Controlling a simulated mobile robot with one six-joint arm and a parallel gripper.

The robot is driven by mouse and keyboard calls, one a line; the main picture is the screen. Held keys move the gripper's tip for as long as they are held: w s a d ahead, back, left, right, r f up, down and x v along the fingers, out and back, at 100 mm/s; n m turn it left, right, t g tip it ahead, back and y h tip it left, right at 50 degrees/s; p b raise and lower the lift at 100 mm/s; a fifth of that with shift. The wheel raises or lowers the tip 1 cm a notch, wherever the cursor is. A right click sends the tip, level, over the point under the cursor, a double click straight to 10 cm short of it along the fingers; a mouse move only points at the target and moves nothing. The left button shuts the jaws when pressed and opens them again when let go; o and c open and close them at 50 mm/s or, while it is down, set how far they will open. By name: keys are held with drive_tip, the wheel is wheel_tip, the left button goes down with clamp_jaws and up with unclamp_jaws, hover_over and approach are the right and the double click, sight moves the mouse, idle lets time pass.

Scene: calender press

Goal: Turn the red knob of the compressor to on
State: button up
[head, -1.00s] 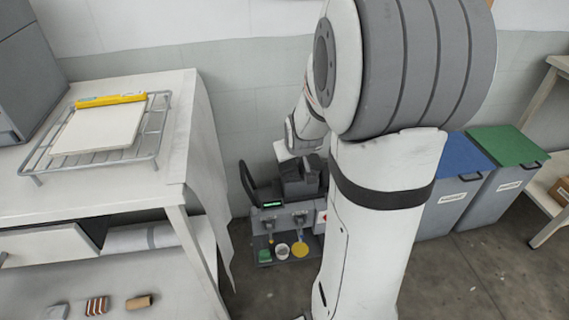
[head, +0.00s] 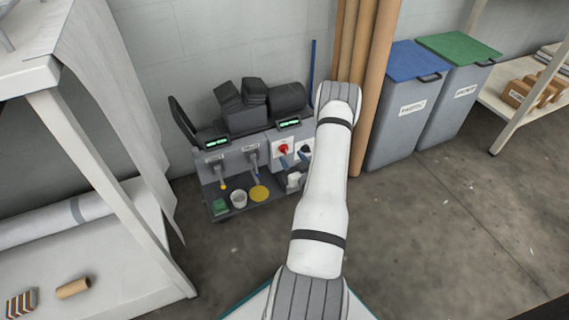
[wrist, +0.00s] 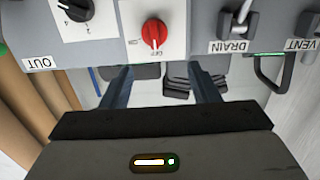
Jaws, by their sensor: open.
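The compressor (head: 238,157) is a low grey unit with a sloped panel against the wall. Its red knob (head: 283,148) sits on a white plate on the panel. In the wrist view the red knob (wrist: 154,35) is upside down, with small lettering that looks like OFF beside it; its exact setting is hard to read. My gripper (wrist: 159,72) is open, its two blue fingers apart and empty, with the knob beyond and between their tips, not touched. In the head view my gripper (head: 294,160) is just in front of the panel, partly hidden by my arm.
A black knob (wrist: 72,8) on another white plate is beside the red one. DRAIN and VENT levers are on its other side. A tray (head: 225,208) with small cups juts out below the panel. Cardboard tubes (head: 365,80) and bins (head: 405,110) stand to the right; a table (head: 110,190) is left.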

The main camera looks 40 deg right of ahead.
sight(286, 150)
drive_tip(key=shift+t, duration=0.3)
drive_tip(key=w+b, duration=0.1)
drive_tip(key=w, duration=0.1)
drive_tip(key=w+d+f+b, duration=0.1)
drive_tip(key=w, duration=0.1)
drive_tip(key=w+d+f+b, duration=0.1)
drive_tip(key=w, duration=0.1)
drive_tip(key=shift+w, duration=0.1)
drive_tip(key=shift+c, duration=0.3)
